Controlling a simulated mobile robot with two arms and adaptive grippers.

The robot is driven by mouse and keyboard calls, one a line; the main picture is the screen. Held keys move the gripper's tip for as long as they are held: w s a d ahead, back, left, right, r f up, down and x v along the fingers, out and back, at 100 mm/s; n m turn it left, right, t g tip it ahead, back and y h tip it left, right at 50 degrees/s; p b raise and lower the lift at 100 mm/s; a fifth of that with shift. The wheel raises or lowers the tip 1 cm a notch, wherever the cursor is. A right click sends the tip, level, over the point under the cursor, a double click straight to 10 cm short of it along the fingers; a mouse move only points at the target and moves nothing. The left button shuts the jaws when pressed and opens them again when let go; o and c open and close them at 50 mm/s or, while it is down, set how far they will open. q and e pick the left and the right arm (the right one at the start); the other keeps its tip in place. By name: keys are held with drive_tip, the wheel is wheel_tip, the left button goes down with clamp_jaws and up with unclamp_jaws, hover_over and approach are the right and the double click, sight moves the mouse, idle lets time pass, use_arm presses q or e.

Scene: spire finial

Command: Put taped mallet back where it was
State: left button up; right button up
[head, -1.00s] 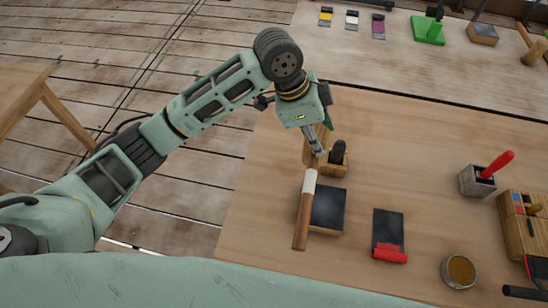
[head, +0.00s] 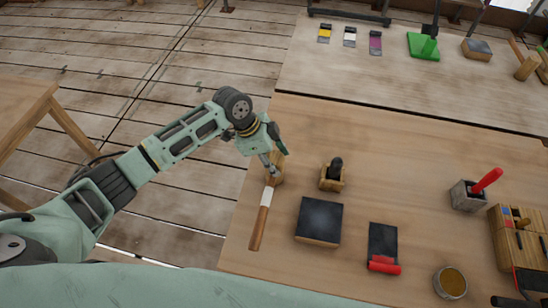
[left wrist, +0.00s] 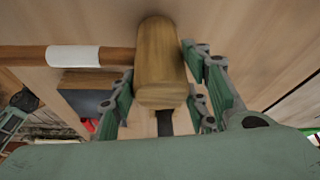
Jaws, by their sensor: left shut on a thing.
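The taped mallet has a wooden head and a brown handle with a white tape band (head: 266,196). In the head view it is over the left edge part of the near table, its handle pointing toward me. My left gripper (head: 274,168) is shut on the mallet's head, which it partly hides there. In the left wrist view the mallet head (left wrist: 160,55) is between the fingers (left wrist: 165,95) and the taped handle runs left. I cannot tell whether the mallet touches the table. My right gripper is not in view.
Right of the mallet are a dark-topped block (head: 319,219), a wooden holder with a black knob (head: 333,176) and a black pad with a red roll (head: 384,250). Farther right are a tin (head: 452,282) and a grey box with a red handle (head: 466,196). Table between them is clear.

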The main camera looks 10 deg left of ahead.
use_arm(q)
drive_tip(key=shift+f, duration=0.15)
drive_tip(key=shift+d, duration=0.1)
drive_tip(key=shift+f, duration=0.15)
drive_tip(key=o, duration=1.5)
drive_tip(key=shift+r, duration=0.3)
drive_tip(key=b+v, duration=0.2)
drive_tip(key=v, duration=0.9)
drive_tip(key=shift+s+a+r, duration=0.15)
drive_tip(key=shift+a+r, duration=0.05)
drive_tip(key=shift+r, duration=0.1)
